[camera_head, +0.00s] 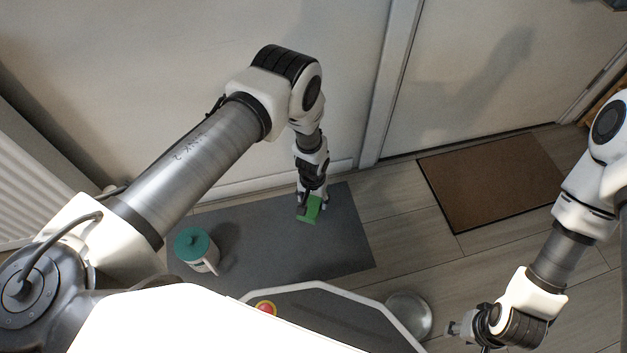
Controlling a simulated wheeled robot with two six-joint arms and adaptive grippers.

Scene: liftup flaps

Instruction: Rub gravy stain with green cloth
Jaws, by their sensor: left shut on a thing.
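The green cloth (309,212) is at the fingers of my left gripper (311,205), which is shut on it. The cloth is low over the grey mat (345,240), near its far edge; I cannot tell whether it touches the mat. No gravy stain is visible; the cloth, gripper or arm may hide it. My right gripper (456,329) is at the lower right, above the floor and away from the mat. Its fingers are too small and turned away to show whether they are open.
A white container with a teal lid (195,247) stands on the mat's left part. A round metal bowl (409,315) is on the wood floor to the right. A brown doormat (492,178) lies before the door. A white radiator (40,185) is at left.

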